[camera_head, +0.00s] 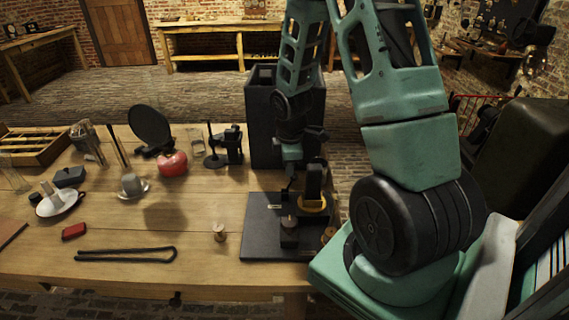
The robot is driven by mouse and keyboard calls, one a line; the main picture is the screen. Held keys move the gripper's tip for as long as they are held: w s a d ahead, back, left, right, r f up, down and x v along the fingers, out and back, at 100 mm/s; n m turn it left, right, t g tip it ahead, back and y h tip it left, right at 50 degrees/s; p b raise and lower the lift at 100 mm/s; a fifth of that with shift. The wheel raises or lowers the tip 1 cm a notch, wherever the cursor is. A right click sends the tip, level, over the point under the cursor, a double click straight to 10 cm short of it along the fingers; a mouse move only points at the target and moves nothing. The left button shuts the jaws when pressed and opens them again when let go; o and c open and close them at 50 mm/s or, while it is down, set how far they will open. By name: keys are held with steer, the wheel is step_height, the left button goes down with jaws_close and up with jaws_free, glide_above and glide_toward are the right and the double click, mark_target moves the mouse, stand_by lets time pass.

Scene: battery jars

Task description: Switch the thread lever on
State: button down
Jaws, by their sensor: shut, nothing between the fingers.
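A black device with a flat base plate (262,226) stands at the right front of the wooden table. It carries a dark upright part (315,183), a yellow ring (313,204) and a small dark block with a knob (289,232). Which part is the thread lever, and its position, I cannot tell at this size. My gripper (290,186) points down over the back of the device, just left of the upright part. It is shut and empty. Whether it touches the device cannot be told.
A tall dark box (263,120) stands close behind the device. A wooden spool (220,232) and black tongs (125,254) lie to the left. A red apple-like object (173,164), a cup (131,185) and a small black stand (214,152) are farther back. The table's middle front is fairly clear.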

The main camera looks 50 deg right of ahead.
steer(key=shift+s+d+f, duration=0.3)
steer(key=shift+s, duration=0.3)
steer(key=shift+a, duration=0.1)
steer(key=shift+w+a+r, duration=0.1)
steer(key=shift+w+a, duration=0.3)
steer(key=shift+w, duration=0.15)
step_height(320, 180, up, 13)
steer(key=a+p, duration=0.1)
steer(key=p, duration=0.1)
steer(key=shift+a+r+p, duration=0.15)
steer(key=shift+a+p, duration=0.15)
steer(key=shift+p, duration=0.1)
